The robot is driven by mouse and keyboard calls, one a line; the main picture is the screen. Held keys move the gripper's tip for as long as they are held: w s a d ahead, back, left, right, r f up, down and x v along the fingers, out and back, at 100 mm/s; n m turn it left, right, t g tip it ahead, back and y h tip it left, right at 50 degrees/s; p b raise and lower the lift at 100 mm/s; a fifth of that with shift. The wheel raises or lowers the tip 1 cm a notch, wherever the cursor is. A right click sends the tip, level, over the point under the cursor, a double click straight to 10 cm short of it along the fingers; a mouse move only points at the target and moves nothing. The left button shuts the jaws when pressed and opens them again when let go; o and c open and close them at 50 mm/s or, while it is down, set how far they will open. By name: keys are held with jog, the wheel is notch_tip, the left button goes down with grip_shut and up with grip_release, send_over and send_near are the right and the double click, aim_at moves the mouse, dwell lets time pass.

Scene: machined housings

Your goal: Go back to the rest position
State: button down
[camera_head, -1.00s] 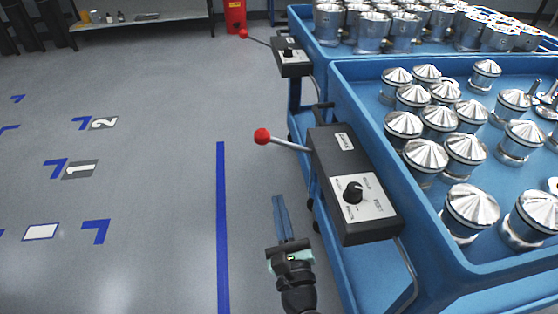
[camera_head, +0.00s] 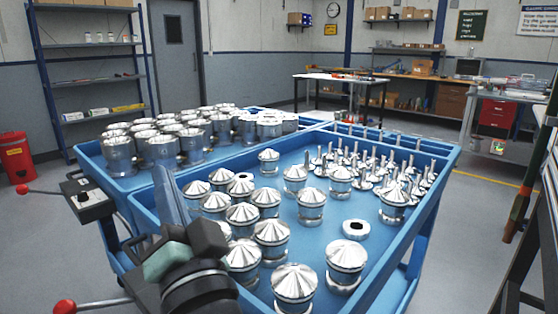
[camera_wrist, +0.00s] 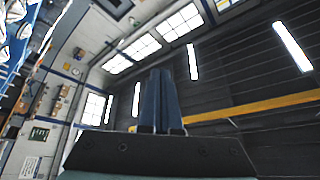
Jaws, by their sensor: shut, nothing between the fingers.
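My gripper (camera_head: 170,192) is raised at the lower left of the head view, its blue fingers pointing up in front of the blue cart's near left side. The fingers are together with nothing between them. In the wrist view the shut fingers (camera_wrist: 160,95) point up toward the dark ceiling and window strips. My wrist hides part of the cart's edge and some housings behind it.
A blue cart (camera_head: 384,300) holds several cone-topped metal housings (camera_head: 296,284), ring parts (camera_head: 355,229) and small stemmed parts. A second blue tray (camera_head: 90,165) behind it holds metal cups (camera_head: 163,150). Red-knobbed levers (camera_head: 66,307) stick out at left. A red bin (camera_head: 16,158) stands far left.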

jog(key=s+d+r+n+t+h, duration=0.2)
jog(key=s+d+r+t+h, duration=0.2)
jog(key=s+d+r+h, duration=0.45)
jog(key=s+d+r+n+t+h, duration=0.1)
jog(key=s+d+r+t+h, duration=0.4)
jog(key=r, duration=0.6)
notch_tip(320, 180, up, 28)
jog(key=w+g+y+p, duration=0.1)
jog(key=w+y+p, duration=0.1)
jog(key=p, duration=2.7)
jog(key=shift+w+d+p, duration=0.15)
jog(key=shift+d+p, duration=0.1)
jog(key=shift+p, duration=0.05)
jog(key=shift+r, duration=0.1)
